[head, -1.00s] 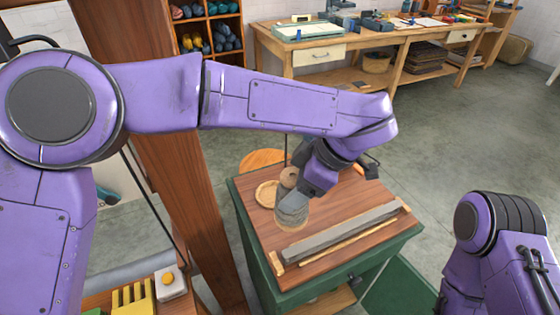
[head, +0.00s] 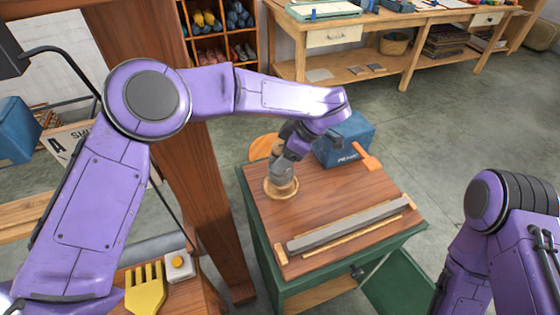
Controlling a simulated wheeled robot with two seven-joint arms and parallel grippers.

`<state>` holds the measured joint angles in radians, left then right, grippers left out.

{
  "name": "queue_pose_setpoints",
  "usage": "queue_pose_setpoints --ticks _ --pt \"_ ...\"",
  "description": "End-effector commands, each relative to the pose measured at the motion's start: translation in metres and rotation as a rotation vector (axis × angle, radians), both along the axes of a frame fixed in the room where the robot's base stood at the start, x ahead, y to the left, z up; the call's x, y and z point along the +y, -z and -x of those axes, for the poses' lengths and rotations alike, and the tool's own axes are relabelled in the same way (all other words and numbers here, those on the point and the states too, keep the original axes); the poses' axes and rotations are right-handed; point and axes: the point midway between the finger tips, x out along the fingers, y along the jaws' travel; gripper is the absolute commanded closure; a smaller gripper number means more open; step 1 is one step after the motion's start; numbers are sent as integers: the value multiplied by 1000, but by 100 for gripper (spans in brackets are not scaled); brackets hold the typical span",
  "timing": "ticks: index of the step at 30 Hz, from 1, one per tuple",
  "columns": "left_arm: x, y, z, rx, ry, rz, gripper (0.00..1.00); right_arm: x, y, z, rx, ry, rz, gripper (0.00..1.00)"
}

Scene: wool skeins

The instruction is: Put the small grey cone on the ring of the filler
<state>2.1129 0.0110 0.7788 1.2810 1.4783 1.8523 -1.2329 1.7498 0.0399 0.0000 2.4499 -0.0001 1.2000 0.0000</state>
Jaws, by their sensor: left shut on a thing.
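The small grey cone (head: 281,177) is at the left side of the green cabinet's wooden top. My left gripper (head: 285,158) is shut on it from above and hides its upper part. A round tan wooden ring (head: 281,194) lies under and around the cone's base. I cannot tell whether the cone touches the ring or hangs just above it. My right arm shows at the lower right, but its gripper is out of view.
A long grey bar (head: 345,229) lies across the front of the cabinet top (head: 340,190). A blue box (head: 346,138) and an orange tool (head: 366,156) are at the back. A wooden post (head: 195,190) stands left of the cabinet. The middle of the top is clear.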

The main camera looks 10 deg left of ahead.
Motion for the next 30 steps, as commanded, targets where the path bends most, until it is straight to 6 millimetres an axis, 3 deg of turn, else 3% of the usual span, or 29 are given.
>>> queue_pose_setpoints --ticks 8,18,19,21,30 --pt "5 38 -7 1 0 -1 75 0 -13 0 0 0 0 71" --pt "5 44 -7 0 -1 0 75 0 -11 0 0 0 0 71" --pt "5 44 -7 0 -1 0 30 0 -11 0 0 0 0 71" --pt "5 43 -7 0 -1 0 11 0 -11 0 0 0 0 71" --pt "5 41 -7 0 -1 -1 11 0 -11 0 0 0 0 71"
